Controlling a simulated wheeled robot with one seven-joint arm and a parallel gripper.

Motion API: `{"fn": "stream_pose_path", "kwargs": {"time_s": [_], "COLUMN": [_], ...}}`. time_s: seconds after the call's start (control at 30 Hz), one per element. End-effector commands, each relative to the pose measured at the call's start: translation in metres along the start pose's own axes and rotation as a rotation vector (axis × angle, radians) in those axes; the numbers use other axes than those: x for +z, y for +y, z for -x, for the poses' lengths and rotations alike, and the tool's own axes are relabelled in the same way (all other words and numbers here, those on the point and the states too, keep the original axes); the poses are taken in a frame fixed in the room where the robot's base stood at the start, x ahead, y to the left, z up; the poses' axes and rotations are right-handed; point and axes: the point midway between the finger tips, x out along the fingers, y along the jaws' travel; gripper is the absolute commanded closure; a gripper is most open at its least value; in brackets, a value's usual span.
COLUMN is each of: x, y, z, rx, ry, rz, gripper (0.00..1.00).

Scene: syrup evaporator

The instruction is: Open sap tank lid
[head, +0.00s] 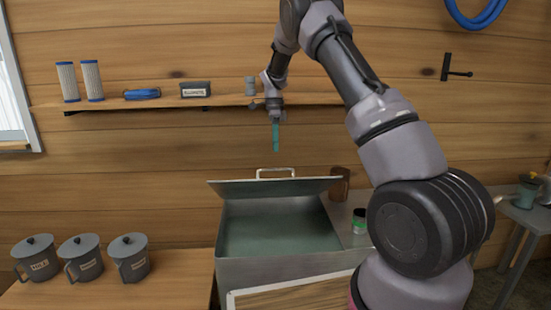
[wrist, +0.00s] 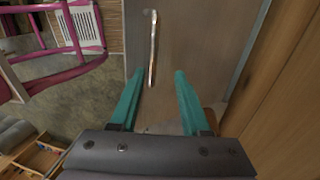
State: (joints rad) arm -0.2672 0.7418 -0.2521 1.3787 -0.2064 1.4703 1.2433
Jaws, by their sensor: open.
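The sap tank (head: 228,240) is a grey metal box below my gripper, with its greenish inside showing. Its flat grey lid (head: 225,189) stands raised at the back of the opening, so the tank is open at the front. The light bar handle (head: 276,171) shows above the lid's upper edge. My gripper (head: 275,146) is above the handle, apart from it, with its teal fingers pointing down. In the wrist view the fingers (wrist: 159,74) are spread and empty. The handle (wrist: 153,45) lies beyond their tips on the lid's brownish-grey face (wrist: 195,40).
Three lidded grey mugs (head: 81,261) stand on the wooden counter at left. A brown cup (head: 340,185) and a green-labelled jar (head: 359,220) are right of the tank. A wall shelf (head: 225,101) with small items runs behind my gripper. A pink chair (wrist: 50,55) shows in the wrist view.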

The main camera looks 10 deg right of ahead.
Motion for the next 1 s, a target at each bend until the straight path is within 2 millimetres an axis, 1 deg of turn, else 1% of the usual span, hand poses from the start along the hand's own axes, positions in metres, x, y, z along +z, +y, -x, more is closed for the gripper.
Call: {"fn": "stream_pose_path", "kwargs": {"time_s": [0.03,0.1,0.2,0.47,0.5,0.57,0.6,0.63,0.67,0.77,0.87,0.9,0.97,1.0], "x": [0.000,0.000,0.000,0.000,0.000,-0.001,-0.001,-0.002,-0.004,-0.012,-0.021,-0.026,-0.033,-0.036], "y": [0.000,-0.001,0.000,0.000,0.000,0.001,0.002,0.004,0.007,0.024,0.053,0.067,0.088,0.102], "z": [0.008,0.016,0.022,0.024,0.024,0.025,0.027,0.031,0.036,0.061,0.094,0.107,0.125,0.135], "rx": [-0.002,-0.002,0.000,0.001,0.000,-0.001,-0.005,-0.009,-0.017,-0.055,-0.115,-0.145,-0.188,-0.218], "ry": [0.000,0.001,0.000,0.001,0.001,0.000,-0.003,-0.007,-0.013,-0.039,-0.075,-0.085,-0.098,-0.105], "rz": [0.000,0.000,0.000,0.000,0.000,0.002,0.007,0.014,0.024,0.088,0.191,0.238,0.308,0.357], "gripper": [0.53,0.53,0.53,0.53,0.57,0.80,0.95,1.00,1.00,1.00,1.00,1.00,1.00,1.00]}}
